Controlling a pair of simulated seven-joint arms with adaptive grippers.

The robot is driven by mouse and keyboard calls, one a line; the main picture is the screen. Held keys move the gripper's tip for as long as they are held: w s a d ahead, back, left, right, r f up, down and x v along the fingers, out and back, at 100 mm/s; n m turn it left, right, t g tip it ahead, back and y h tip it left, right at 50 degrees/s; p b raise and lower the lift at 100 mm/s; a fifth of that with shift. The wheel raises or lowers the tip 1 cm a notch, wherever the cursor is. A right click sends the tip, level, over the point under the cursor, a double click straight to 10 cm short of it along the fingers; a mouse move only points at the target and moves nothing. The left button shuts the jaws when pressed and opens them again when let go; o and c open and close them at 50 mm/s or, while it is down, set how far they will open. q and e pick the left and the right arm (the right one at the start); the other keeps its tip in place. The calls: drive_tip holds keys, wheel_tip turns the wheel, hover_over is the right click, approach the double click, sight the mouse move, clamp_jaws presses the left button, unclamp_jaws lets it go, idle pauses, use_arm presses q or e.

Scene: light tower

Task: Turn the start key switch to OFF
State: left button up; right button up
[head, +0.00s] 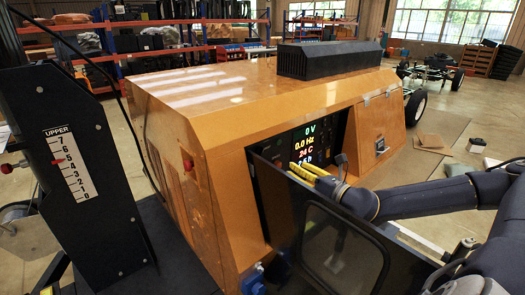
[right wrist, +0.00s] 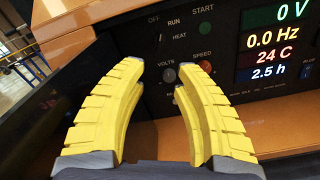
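The generator's control panel (head: 268,183) is in the opening of the orange housing; the dark panel also shows in the right wrist view (right wrist: 133,20). Its upper part carries the printed labels OFF, RUN, HEAT and START (right wrist: 178,22). The key switch itself is not clearly distinguishable on the dark panel near these labels. My right gripper (head: 297,170) reaches in front of the panel. In the right wrist view its yellow fingers (right wrist: 160,72) are open and empty, with the tips below the labels, around a grey knob marked VOLTS (right wrist: 168,75). My left gripper is not in view.
The lit display (right wrist: 275,38) reads 0 V, 0.0 Hz, 24 C, 2.5 h. An open dark door with a window (head: 345,255) stands below my right arm. A black mast (head: 65,170) rises at left.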

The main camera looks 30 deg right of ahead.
sight(263, 150)
drive_tip(key=shift+m, duration=0.3)
drive_tip(key=w, duration=0.5)
drive_tip(key=w+a, duration=0.1)
drive_tip(key=w, duration=0.5)
drive_tip(key=w+a, duration=0.1)
drive_tip(key=w, duration=0.5)
drive_tip(key=shift+w+a, duration=0.1)
drive_tip(key=shift+a, duration=0.1)
drive_tip(key=shift+c, duration=0.2)
clamp_jaws()
